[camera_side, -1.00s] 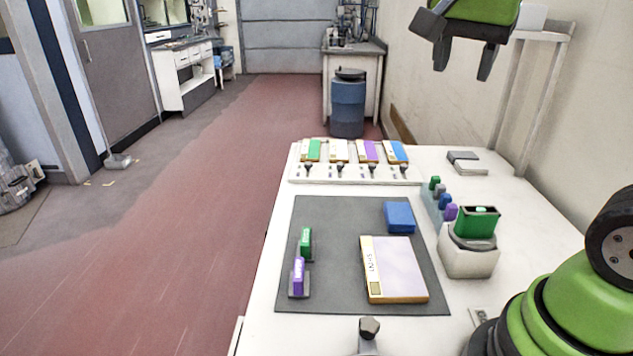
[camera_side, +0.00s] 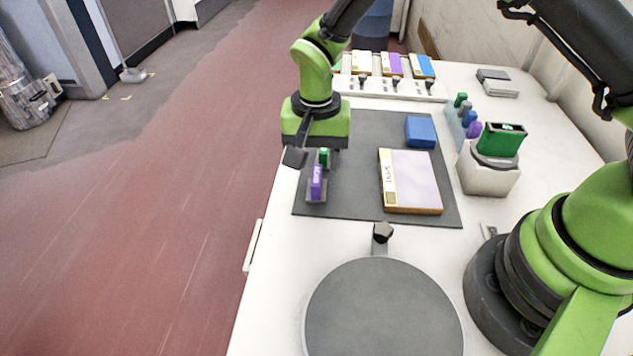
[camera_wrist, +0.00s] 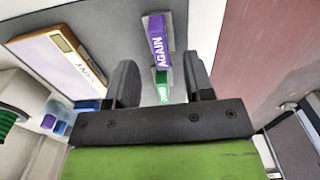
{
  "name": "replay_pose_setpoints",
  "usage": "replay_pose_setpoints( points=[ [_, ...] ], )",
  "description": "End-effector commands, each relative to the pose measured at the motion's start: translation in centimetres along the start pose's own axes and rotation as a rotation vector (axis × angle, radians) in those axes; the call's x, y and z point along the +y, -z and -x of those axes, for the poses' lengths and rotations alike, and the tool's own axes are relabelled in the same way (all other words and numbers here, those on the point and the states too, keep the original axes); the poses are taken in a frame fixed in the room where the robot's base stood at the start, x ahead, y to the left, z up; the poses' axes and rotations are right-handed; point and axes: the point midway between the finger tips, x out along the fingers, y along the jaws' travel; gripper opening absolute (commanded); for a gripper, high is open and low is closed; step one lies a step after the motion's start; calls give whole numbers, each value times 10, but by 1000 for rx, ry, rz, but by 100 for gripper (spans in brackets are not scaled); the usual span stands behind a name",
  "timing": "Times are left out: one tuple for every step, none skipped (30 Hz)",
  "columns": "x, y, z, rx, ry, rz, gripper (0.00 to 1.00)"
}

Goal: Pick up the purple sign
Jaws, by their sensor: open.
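The purple sign (camera_side: 316,183) stands upright on a small grey holder (camera_side: 317,201) at the left of the dark mat. In the wrist view the purple sign (camera_wrist: 157,38) reads "AGAIN" and lies beyond my fingertips, roughly in line with the gap between them. A green sign (camera_side: 324,157) stands just behind it; in the wrist view this green sign (camera_wrist: 162,84) shows between my fingers. My gripper (camera_side: 314,154) is open and empty, above the signs at the mat's left edge. In the wrist view my gripper (camera_wrist: 161,78) shows both dark fingers apart, touching neither sign.
A large pale box (camera_side: 412,182) and a blue box (camera_side: 421,131) lie on the mat (camera_side: 355,205) to the right. A white unit with a green top (camera_side: 500,141) stands farther right. A rack of cards (camera_side: 382,89) is at the back, and a round grey plate (camera_side: 383,312) in front.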

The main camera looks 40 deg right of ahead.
Motion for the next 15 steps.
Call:
replay_pose_setpoints(
  points=[
    [0,0,-4,0,-1,-1,48],
    [0,0,-6,0,0,-1,48],
    [0,1,-9,-1,-1,-2,48],
    [1,1,-13,-1,-2,-3,48],
    [1,2,-17,-2,-2,-3,48],
    [1,2,-24,-2,-3,-3,48],
    [1,3,-29,-2,-3,-3,48],
    [1,4,-34,-2,-3,-3,48],
    [1,4,-40,-2,-3,-3,48],
    [1,4,-44,-1,-3,-2,48],
    [1,4,-47,-1,-2,-1,48],
    [1,4,-51,-1,-2,-2,48],
    [1,4,-53,0,-2,-2,48],
    [0,4,-55,1,-1,-2,48],
    [0,4,-56,1,1,-2,48]
  ],
)
